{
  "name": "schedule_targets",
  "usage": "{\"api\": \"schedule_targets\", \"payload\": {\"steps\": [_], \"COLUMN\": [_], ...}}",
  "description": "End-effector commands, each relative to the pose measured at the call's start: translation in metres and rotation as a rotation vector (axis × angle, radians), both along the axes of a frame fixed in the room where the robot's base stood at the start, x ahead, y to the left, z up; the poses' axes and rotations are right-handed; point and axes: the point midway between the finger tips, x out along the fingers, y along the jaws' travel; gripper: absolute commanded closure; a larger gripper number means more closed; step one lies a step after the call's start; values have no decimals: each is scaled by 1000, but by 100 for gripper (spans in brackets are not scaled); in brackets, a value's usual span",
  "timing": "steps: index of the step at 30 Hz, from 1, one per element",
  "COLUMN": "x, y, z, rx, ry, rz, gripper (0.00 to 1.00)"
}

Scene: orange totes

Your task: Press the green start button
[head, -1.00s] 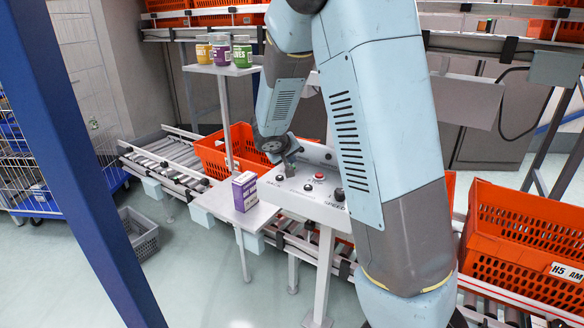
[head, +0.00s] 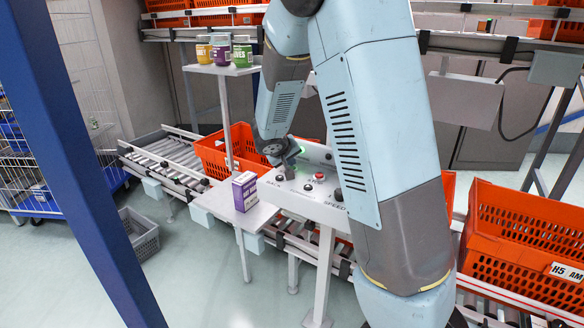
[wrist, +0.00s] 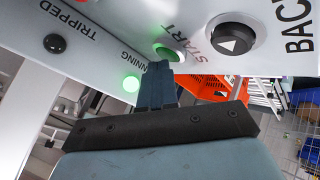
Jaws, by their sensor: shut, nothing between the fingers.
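The green start button (wrist: 168,53) sits in a pale ring on the control panel, beside the word START in the wrist view. My gripper (wrist: 158,68) is shut and empty, with its fingertips at the button's edge; I cannot tell whether they touch it. In the head view my gripper (head: 289,172) points down at the control panel (head: 318,207) and hides the start button. A green lamp (wrist: 131,84) by partly covered lettering ending in NNING is lit. The lamp by TRIPPED (wrist: 54,43) is dark.
A black button with a white triangle (wrist: 232,40) is near BACK. The panel also has a red button (head: 320,177) and a dark knob (head: 338,194). A purple carton (head: 245,191) stands on a small shelf to the left. Orange totes (head: 522,240) flank the panel.

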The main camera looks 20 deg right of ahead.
Motion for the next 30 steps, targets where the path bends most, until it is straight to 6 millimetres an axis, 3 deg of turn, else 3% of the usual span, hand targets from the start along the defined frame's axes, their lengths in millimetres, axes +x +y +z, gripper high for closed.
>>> {"api": "schedule_targets", "payload": {"steps": [30], "x": [0], "y": [0], "z": [22], "rx": [1], "ry": [-1], "rz": [-1], "gripper": [100]}}
